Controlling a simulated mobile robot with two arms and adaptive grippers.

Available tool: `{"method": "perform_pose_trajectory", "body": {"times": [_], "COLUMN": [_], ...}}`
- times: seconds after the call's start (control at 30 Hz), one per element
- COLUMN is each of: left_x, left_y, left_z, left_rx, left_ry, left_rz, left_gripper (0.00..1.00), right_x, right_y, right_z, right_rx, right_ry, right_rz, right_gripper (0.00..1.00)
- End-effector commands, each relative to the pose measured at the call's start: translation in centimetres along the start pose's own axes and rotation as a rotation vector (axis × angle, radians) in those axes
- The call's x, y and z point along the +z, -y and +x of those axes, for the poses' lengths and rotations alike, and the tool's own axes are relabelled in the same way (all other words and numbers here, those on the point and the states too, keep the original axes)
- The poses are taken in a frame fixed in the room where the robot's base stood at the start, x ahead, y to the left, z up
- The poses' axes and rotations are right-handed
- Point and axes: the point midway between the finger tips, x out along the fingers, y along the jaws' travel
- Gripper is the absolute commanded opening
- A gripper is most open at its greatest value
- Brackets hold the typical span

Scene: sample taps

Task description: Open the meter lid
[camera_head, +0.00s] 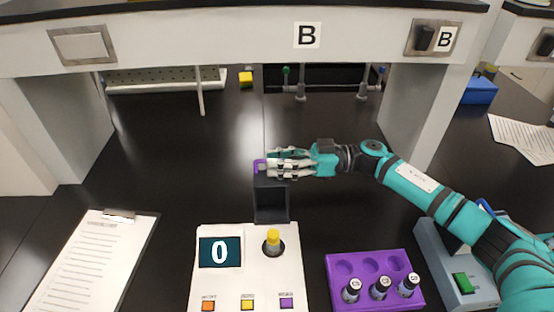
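The white meter (233,288) stands at the front middle of the bench. Its display (220,252) reads 0. The dark grey lid (271,203) stands upright at the meter's back edge, and the round well in front of it is uncovered. A yellow-capped vial (273,241) stands in that well. A purple tab (259,165) shows at the lid's top left. My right gripper (279,164) is at the lid's top edge, beside the tab; whether its fingers touch or hold it I cannot tell. My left gripper is out of view.
A purple rack (340,290) with several dark vials stands right of the meter, with a grey device (456,273) beyond it. A clipboard (92,262) lies at left. Taps (300,92) stand under the shelf. The bench behind the meter is mostly clear.

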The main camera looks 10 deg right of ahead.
Motion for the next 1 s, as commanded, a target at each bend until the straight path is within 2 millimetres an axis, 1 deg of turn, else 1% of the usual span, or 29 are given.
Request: {"method": "perform_pose_trajectory", "body": {"times": [0.1,0.3,0.37,0.5,0.57,1.0], "left_x": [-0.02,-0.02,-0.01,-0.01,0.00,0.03], "left_y": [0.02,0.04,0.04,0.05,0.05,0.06], "left_z": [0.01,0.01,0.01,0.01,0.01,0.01], "left_rx": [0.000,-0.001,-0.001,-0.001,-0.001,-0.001], "left_ry": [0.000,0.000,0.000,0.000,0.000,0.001], "left_rz": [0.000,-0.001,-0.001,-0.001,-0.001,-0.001], "left_gripper": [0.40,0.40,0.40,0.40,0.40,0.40], "right_x": [0.00,0.00,0.00,0.00,0.00,0.05], "right_y": [0.00,0.00,0.00,0.00,-0.01,0.01], "right_z": [0.31,0.31,0.31,0.29,0.29,0.27], "right_rx": [0.000,0.000,0.000,0.000,0.000,0.000], "right_ry": [0.001,0.000,0.000,0.000,0.000,0.001], "right_rz": [0.000,0.000,0.000,0.000,0.000,0.000], "right_gripper": [0.33,0.33,0.26,0.08,0.00,0.00]}}
